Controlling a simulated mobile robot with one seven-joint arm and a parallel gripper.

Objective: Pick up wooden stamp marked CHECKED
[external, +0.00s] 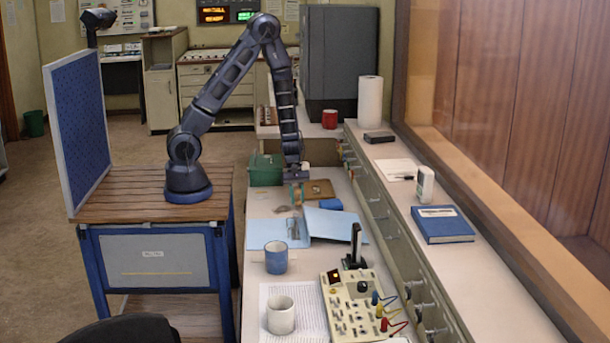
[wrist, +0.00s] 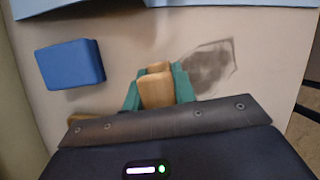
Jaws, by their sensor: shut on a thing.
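Light blue folders (external: 338,224), a blue mug (external: 276,258), a white mug (external: 281,315) and a control box (external: 352,308) stand nearer the camera. A raised shelf (external: 470,275) borders the right side.

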